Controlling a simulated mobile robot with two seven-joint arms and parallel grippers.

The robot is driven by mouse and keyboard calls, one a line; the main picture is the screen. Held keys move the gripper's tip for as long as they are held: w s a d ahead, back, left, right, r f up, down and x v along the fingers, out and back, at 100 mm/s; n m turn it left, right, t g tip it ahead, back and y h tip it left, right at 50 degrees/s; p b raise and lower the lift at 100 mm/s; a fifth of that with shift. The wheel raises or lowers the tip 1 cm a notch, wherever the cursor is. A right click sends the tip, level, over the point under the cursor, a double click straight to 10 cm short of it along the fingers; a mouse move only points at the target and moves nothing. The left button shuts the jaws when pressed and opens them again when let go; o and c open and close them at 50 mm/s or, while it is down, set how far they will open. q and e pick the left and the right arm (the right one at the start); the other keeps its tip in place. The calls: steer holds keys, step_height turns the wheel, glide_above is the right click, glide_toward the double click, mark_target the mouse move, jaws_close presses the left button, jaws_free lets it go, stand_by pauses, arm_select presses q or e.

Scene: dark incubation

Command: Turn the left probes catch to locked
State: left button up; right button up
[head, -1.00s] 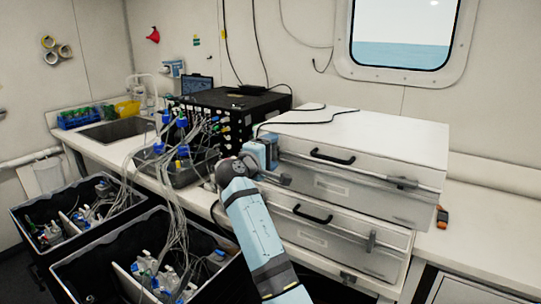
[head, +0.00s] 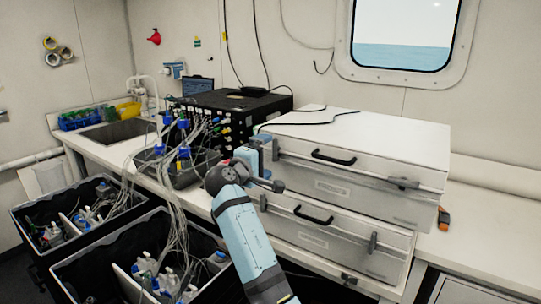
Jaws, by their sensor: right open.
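Two stacked white and grey cases with black handles stand on the bench: an upper case (head: 340,188) and a lower case (head: 313,238). A small upright grey catch (head: 276,149) shows at the left end of the upper case's front rail; I cannot read any label on it. My right gripper (head: 267,155) is open beside this catch, at the upper case's left front corner. Its fingertips are small and partly hidden, and I cannot tell whether they touch the catch. The upper case's right catch (head: 403,183) lies sideways. My left gripper is not in view.
A black instrument rack (head: 235,105) with many cables stands behind and left of the cases. Black bins (head: 140,262) with bottles and cables stand at the front left. A sink (head: 118,131) is at the far left. The bench right of the cases (head: 490,225) is mostly clear.

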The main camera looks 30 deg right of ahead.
steer(key=b+v, duration=0.1)
steer(key=v, duration=0.9)
steer(key=shift+a, duration=0.15)
steer(key=shift+s, duration=0.1)
